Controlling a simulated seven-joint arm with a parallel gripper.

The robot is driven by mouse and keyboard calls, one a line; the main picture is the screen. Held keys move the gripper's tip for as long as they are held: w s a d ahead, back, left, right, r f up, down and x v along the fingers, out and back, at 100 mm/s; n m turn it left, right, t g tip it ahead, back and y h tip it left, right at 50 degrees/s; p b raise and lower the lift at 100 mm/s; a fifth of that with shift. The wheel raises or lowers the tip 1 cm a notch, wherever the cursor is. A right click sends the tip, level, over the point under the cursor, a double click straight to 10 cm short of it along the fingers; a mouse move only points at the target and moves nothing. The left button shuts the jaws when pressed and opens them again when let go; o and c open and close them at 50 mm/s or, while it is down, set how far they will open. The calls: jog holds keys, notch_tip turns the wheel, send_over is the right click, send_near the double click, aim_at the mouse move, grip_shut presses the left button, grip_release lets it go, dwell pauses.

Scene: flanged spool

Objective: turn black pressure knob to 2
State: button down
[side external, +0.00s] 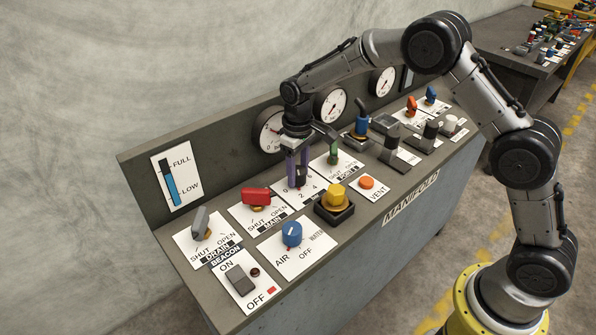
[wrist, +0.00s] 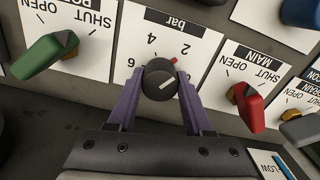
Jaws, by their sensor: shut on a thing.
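The black pressure knob (wrist: 159,79) sits on a white plate (wrist: 195,35) marked "bar", which appears upside down in the wrist view. The figures 2, 4 and 6 show around it. A small red mark shows on the plate beside the knob, on the side of the 2. My gripper (wrist: 160,84) has its purple fingers shut on the knob, one on each side. In the side view my gripper (side external: 298,171) points down over the knob, which the fingers mostly hide.
The red MAIN handle (side external: 258,197) and green handle (side external: 333,154) stand close on either side. A yellow knob (side external: 336,198) and a blue knob (side external: 291,234) stand in front. Round gauges (side external: 330,104) line the back panel.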

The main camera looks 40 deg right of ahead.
aim_at(298, 170)
jog(key=shift+n, duration=0.3)
jog(key=shift+r, duration=0.1)
jog(key=shift+c, duration=1.5)
grip_release()
notch_tip(298, 170, up, 14)
